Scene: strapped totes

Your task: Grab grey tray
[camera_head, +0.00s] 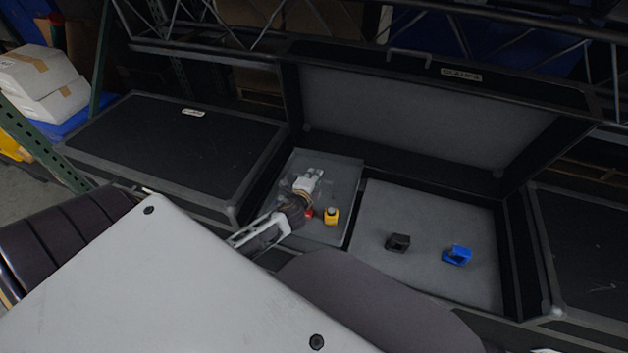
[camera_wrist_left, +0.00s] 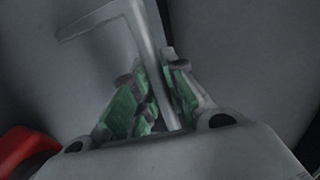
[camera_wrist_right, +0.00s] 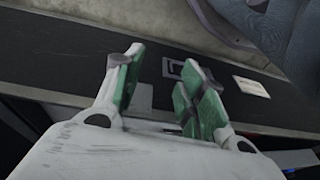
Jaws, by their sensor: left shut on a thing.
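The grey tray (camera_head: 345,172) lies in the left part of an open black tote. My left gripper (camera_head: 314,173) is over the tray. In the left wrist view, the fingers (camera_wrist_left: 158,85) are shut on a thin grey bar (camera_wrist_left: 143,28) with a bent corner, which looks like part of the tray. A yellow item (camera_head: 331,216) and a red item (camera_head: 309,212) sit in the tray beside the gripper; red also shows at the lower left of the left wrist view. My right gripper (camera_wrist_right: 160,80) is open and empty above a black surface, out of the head view.
The tote's right part holds a black block (camera_head: 398,243) and a blue block (camera_head: 458,254) on a grey floor (camera_head: 425,205). Its raised lid (camera_head: 420,110) stands behind. Closed black totes flank it on the left (camera_head: 175,140) and right (camera_head: 585,250).

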